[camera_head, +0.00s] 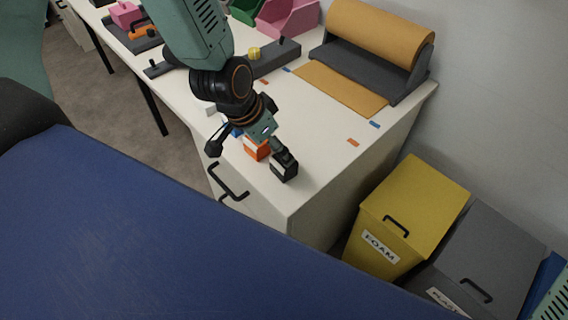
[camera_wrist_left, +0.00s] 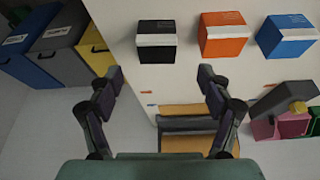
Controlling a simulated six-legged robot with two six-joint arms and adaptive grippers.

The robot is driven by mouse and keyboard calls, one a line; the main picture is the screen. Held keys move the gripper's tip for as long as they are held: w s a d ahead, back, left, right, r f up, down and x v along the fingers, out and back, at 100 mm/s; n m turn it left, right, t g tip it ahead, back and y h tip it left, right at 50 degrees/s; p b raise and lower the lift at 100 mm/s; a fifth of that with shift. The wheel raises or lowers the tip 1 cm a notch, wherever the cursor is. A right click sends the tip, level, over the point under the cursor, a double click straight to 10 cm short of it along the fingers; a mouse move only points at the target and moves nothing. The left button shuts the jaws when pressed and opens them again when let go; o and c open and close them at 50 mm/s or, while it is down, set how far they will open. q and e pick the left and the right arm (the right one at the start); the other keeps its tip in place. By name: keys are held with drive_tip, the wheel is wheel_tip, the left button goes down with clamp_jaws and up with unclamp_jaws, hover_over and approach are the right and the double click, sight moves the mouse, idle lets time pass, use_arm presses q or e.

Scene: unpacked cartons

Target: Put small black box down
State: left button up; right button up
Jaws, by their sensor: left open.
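The small black box (camera_wrist_left: 156,34) has a white band. It sits on the white tabletop near its front edge, and in the head view (camera_head: 286,170) one finger partly covers it. My left gripper (camera_wrist_left: 160,78) is open, its fingers spread apart, with nothing between the pads. In the wrist view the black box lies beyond the fingertips, apart from them. In the head view the left gripper (camera_head: 250,158) hangs over the table corner by the boxes. My right gripper is out of view.
A yellow foam bin (camera_head: 415,210) and a grey bin (camera_head: 480,255) stand beside the table. A brown paper roll (camera_head: 378,35) is at the back.

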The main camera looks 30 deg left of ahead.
sight(279, 162)
use_arm(q)
drive_tip(key=b+x, duration=0.1)
drive_tip(key=x, duration=0.2)
drive_tip(key=shift+d, duration=0.15)
drive_tip(key=x, duration=0.4)
drive_tip(key=shift+s+f+b, duration=0.15)
drive_tip(key=shift+s+b, duration=0.2)
drive_tip(key=shift+b, duration=0.05)
drive_tip(key=shift+w+f, duration=0.3)
drive_tip(key=shift+w, duration=0.05)
drive_tip(key=shift+s+d+r, duration=0.1)
drive_tip(key=shift+s, duration=0.15)
drive_tip(key=c, duration=0.9)
drive_tip(key=shift+c, duration=1.3)
